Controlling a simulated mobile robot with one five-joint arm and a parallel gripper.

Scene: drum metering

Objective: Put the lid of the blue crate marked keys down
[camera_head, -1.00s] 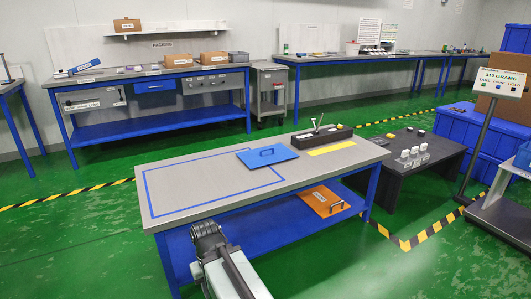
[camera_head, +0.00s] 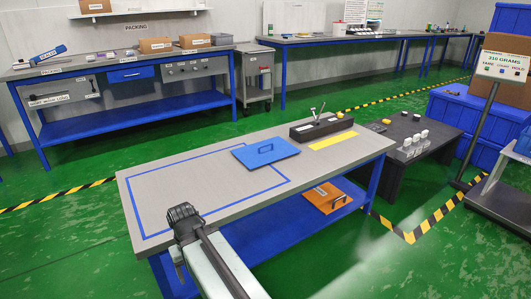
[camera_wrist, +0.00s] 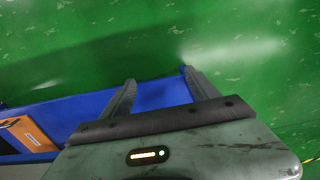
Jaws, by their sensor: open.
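A flat blue lid (camera_head: 250,159) with a raised handle lies on the grey tabletop (camera_head: 165,199), partly across the blue outline marked there. No crate reading "keys" can be made out, and I cannot read any mark on this lid. My gripper (camera_wrist: 158,92) is open and empty in the wrist view. Its two fingers stand apart above the edge of a blue shelf (camera_wrist: 60,115) and the green floor. The lid does not show in the wrist view.
An orange panel (camera_head: 318,203) with a handle lies on the lower shelf; an orange piece also shows in the wrist view (camera_wrist: 35,132). A black holder (camera_head: 310,130) stands at the table's back. A dark low table (camera_head: 445,150), blue crates (camera_head: 450,110) and a scale display (camera_head: 502,65) stand right.

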